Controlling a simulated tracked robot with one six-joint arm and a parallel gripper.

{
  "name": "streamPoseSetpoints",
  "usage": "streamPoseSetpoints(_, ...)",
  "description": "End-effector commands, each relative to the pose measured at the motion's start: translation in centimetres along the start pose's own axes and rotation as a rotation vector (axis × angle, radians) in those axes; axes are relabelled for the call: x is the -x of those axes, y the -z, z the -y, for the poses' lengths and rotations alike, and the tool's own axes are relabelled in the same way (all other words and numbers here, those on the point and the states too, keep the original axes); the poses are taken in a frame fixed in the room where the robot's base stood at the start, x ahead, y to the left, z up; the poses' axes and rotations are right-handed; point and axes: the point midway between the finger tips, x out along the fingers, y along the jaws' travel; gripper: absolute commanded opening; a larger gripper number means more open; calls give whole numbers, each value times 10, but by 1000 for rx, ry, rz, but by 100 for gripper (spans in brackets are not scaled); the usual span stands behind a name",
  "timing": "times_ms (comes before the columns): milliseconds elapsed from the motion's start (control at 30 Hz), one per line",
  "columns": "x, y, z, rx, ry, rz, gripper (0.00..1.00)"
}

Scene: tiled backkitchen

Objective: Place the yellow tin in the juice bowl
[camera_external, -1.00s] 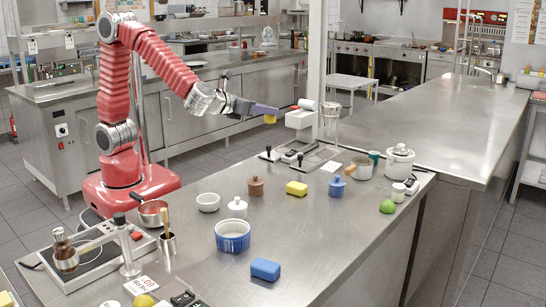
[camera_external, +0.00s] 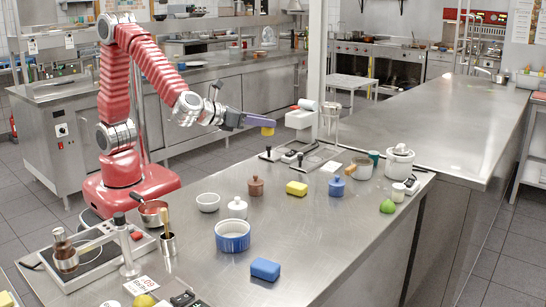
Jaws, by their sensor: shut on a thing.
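My gripper (camera_external: 262,123) is shut on a small yellow thing, the yellow tin (camera_external: 268,131), whose lower part shows below the fingers. The gripper holds it in the air beyond the far left edge of the steel counter (camera_external: 330,235). A blue ribbed bowl with a white rim (camera_external: 232,235) stands upright near the middle of the counter. A smaller white bowl (camera_external: 208,203) stands to its upper left. I cannot tell which of the two is the juice bowl. Both are well below and to the left of the held tin.
A lidded white jar (camera_external: 238,208), a brown pot (camera_external: 255,187), a yellow block (camera_external: 296,188) and a blue lidded pot (camera_external: 336,187) stand around the bowls. A blue block (camera_external: 265,269) lies nearer the front. A white dispenser-like device (camera_external: 300,119) rises close to the gripper's right.

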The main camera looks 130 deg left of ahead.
Motion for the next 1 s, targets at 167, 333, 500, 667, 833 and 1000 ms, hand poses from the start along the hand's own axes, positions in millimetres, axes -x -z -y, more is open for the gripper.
streamPoseSetpoints(167, 35, 25, 41, -23, 73, 0, 9)
streamPoseSetpoints(333, 70, 47, 69, -35, 111, -1, 9)
streamPoseSetpoints(500, 106, 69, 90, -40, 129, 0, 9)
streamPoseSetpoints(667, 142, 89, 103, -41, 130, 0, 9)
streamPoseSetpoints(833, 177, 108, 109, -33, 111, 0, 9)
streamPoseSetpoints(1000, 206, 121, 105, -18, 60, 0, 9)
